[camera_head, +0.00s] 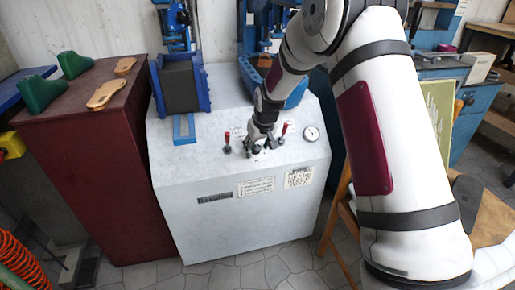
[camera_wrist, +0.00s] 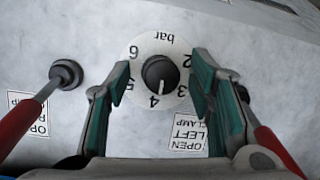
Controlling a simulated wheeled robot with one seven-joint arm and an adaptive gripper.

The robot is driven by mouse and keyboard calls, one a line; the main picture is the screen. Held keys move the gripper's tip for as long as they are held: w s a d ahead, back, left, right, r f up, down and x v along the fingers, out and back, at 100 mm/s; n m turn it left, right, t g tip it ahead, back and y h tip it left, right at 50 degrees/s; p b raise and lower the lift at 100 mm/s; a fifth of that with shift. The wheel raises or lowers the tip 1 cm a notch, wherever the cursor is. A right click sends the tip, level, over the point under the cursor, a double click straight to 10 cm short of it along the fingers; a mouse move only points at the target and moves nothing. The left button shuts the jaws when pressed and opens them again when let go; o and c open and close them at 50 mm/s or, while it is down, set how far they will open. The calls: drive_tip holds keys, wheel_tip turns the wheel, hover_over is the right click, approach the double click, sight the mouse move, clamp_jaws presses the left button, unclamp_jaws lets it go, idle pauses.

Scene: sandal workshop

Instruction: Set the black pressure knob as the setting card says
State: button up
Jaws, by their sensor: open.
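The black pressure knob (camera_wrist: 160,73) sits at the centre of a round white dial (camera_wrist: 148,46) marked in bar, seen upside down in the wrist view. Its white pointer line is near the 4, slightly towards the 3. My gripper (camera_wrist: 161,64) is open, with one teal-padded finger on each side of the knob and a gap on both sides. In the head view my gripper (camera_head: 262,143) is over the machine's sloping top and largely hides the knob. Two printed cards (camera_head: 257,187) (camera_head: 298,178) are on the machine's front; their text is too small to read.
Red-handled levers (camera_head: 227,141) (camera_head: 284,131) stand on either side of my gripper, close by. A gauge (camera_head: 311,133) is to the right on the grey machine (camera_head: 180,160). Blue clamp presses (camera_head: 180,85) rise behind. A dark red cabinet (camera_head: 85,170) stands left.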

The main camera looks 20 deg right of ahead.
drive_tip(key=c, duration=1.2)
drive_tip(key=shift+o, duration=0.2)
drive_tip(key=m+y, duration=0.1)
drive_tip(key=m, duration=0.1)
drive_tip(key=m+y, duration=0.1)
drive_tip(key=m, duration=0.2)
drive_tip(key=shift+d+f, duration=0.1)
drive_tip(key=shift+d, duration=0.05)
drive_tip(key=m+t+b, duration=0.1)
drive_tip(key=m, duration=0.2)
drive_tip(key=shift+s+f+y+b, duration=0.1)
drive_tip(key=shift+y+b, duration=0.3)
drive_tip(key=shift+m+t+y+b, duration=0.4)
drive_tip(key=shift+m+t+b, duration=0.1)
drive_tip(key=shift+m+b, duration=0.65)
drive_tip(key=shift+m, duration=0.25)
